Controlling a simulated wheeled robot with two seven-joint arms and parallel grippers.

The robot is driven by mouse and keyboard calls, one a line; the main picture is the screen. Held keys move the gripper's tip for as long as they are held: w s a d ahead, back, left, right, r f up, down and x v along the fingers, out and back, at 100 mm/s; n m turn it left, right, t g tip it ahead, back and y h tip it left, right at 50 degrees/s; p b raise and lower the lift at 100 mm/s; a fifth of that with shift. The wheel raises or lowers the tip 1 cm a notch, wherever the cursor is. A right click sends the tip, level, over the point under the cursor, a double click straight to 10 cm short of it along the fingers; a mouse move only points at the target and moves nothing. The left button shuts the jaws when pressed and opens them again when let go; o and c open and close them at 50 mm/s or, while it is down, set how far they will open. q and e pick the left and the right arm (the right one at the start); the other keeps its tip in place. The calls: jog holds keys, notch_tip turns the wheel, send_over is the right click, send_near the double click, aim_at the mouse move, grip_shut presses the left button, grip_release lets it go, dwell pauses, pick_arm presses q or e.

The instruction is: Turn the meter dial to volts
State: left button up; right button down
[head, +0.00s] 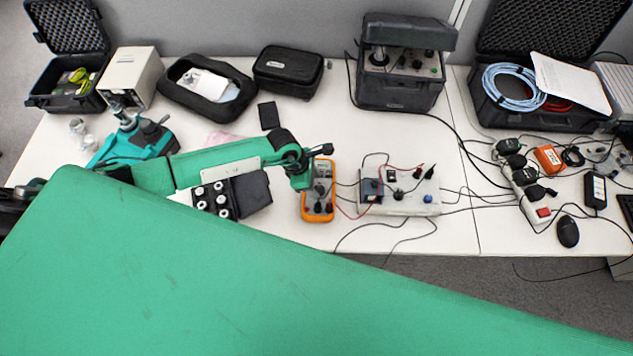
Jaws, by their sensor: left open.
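The orange multimeter (308,212) lies on the white table near its front edge, at the middle of the head view. Its dark face and dial are small, and part of its upper left is hidden by my arm, so I cannot read the dial setting. My left gripper (322,163) is open at the upper end of the meter, with its fingers over or beside it. I cannot tell whether it touches the meter or the dial. My right gripper is not in view.
A white box with knobs (408,208) stands right of the meter, joined by red and black leads. A power strip (536,212) and black mouse (568,231) are farther right. A large green surface fills the foreground.

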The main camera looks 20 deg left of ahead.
pick_arm(q)
jog(key=shift+x, duration=0.8)
jog(key=c, duration=0.9)
jog(key=shift+c, duration=0.3)
jog(key=shift+n, duration=0.3)
jog(key=n, duration=0.1)
jog(key=n+t+p, duration=0.1)
jog(key=n, duration=0.1)
jog(key=shift+s+d+t+y, duration=0.1)
jog(key=shift+s+t+y, duration=0.1)
jog(key=shift+t+y, duration=0.1)
jog(key=shift+n+t+y+p, duration=0.4)
jog(key=shift+n+t+y, duration=0.1)
jog(key=shift+n, duration=1.5)
